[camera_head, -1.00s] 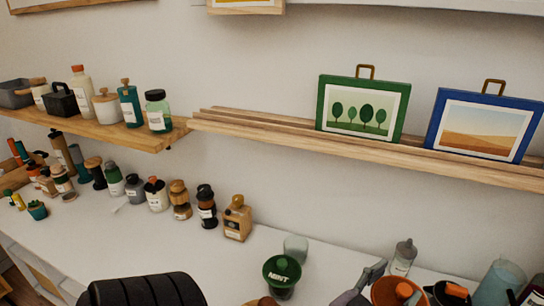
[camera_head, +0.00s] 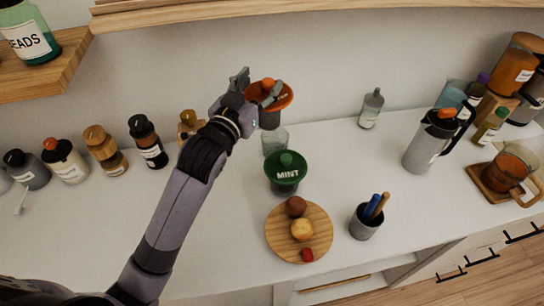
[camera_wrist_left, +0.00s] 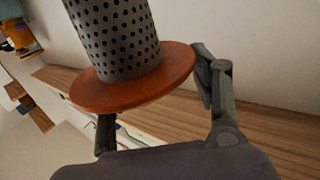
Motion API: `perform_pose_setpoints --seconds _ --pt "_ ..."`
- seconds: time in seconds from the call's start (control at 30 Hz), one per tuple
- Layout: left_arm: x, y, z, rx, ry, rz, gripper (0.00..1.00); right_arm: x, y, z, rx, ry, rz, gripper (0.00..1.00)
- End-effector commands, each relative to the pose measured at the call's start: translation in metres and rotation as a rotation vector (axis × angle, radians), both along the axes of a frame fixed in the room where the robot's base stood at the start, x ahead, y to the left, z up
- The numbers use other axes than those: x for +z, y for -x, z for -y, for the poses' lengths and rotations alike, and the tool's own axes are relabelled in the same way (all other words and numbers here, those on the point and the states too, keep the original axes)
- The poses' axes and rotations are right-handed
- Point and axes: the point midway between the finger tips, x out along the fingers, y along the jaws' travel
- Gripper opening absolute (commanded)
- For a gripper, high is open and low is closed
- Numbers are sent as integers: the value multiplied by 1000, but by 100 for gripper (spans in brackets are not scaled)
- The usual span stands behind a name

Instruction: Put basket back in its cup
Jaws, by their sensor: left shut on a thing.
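My left gripper (camera_head: 256,90) is shut on the basket's orange rim (camera_head: 279,95). The basket is a grey perforated cylinder with a flat orange disc and an orange knob. In the left wrist view the perforated wall (camera_wrist_left: 115,38) and the orange disc (camera_wrist_left: 140,92) show between the fingers. In the head view the basket hangs upright in the air. A clear glass cup (camera_head: 274,141) shows just below it in the picture; the gap between them is hard to judge. A green-topped MINT piece (camera_head: 286,172) stands in front of the glass cup. My right gripper is out of view.
A round wooden board (camera_head: 284,245) with small round items lies in front. Several labelled jars line the left. A wall shelf (camera_head: 300,14) runs above.

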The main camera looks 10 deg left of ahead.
Motion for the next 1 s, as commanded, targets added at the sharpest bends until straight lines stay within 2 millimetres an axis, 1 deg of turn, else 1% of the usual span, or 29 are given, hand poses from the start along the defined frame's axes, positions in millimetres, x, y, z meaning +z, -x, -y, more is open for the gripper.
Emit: perform_pose_setpoints --seconds 0.03,0.2,0.3,0.4,0.5,0.57,0.67,0.7,0.83,1.0 --pt "0 -13 2 -13 -3 10 20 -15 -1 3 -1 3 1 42" --pt "15 -43 5 -43 0 6 20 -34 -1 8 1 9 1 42" --pt "24 -54 5 -50 4 5 20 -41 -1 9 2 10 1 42" --pt "29 -60 4 -54 4 2 20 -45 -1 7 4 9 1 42" --pt "26 -63 4 -55 6 -3 20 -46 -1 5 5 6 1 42" --pt "18 -63 4 -56 7 -5 20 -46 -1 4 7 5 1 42" --pt "-7 -63 4 -55 6 -9 20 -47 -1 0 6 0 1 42" --pt "-18 -63 4 -55 7 -9 20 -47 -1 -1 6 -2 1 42" --pt "-53 -63 4 -55 8 -7 20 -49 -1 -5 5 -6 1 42" --pt "-95 -62 4 -55 7 -5 20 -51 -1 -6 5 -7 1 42"
